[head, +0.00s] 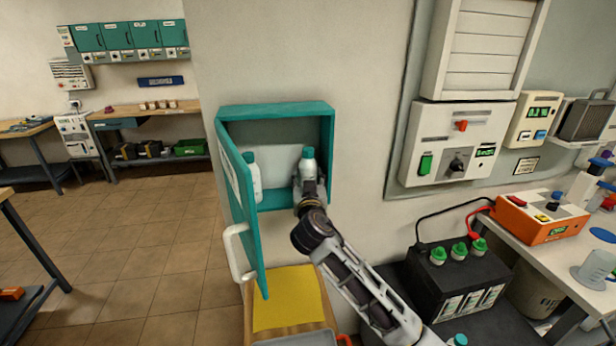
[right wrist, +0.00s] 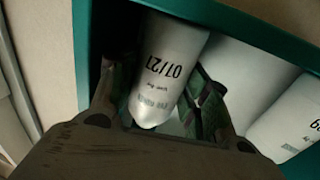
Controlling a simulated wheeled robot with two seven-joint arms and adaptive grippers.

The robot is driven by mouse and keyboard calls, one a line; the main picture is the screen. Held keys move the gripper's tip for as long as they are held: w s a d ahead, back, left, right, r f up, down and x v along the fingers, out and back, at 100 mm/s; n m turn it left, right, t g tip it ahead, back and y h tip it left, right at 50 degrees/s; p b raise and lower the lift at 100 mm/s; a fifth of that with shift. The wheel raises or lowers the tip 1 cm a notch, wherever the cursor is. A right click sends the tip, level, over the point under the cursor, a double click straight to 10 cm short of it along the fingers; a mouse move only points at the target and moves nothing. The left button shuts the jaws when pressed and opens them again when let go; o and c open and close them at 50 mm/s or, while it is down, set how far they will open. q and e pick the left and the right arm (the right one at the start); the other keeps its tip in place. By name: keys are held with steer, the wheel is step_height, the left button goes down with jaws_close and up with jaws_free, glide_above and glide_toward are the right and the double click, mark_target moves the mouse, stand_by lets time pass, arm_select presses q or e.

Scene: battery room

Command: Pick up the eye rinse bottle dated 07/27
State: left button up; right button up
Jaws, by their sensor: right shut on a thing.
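The teal wall cabinet (head: 325,125) stands open, its door (head: 236,200) swung toward the left. A white eye rinse bottle with a teal cap (head: 308,162) is at the right side of the cabinet opening. My right gripper (head: 309,180) reaches in and is shut on this bottle. In the right wrist view the bottle (right wrist: 168,65) between my fingers (right wrist: 155,100) reads 07/27, upside down. A second white bottle (head: 252,178) stands at the left of the cabinet; its date is not readable in the head view. My left gripper is not in view.
In the right wrist view another white bottle (right wrist: 285,120) is at the right, its label mostly cut off. Below the cabinet is a yellow-topped surface (head: 288,298). A black battery (head: 462,285) with green caps and an orange charger (head: 540,217) are at the right.

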mark_target(309, 158)
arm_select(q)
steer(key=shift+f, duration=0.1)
arm_select(e)
steer(key=shift+s+r, duration=0.1)
steer(key=shift+r, duration=0.15)
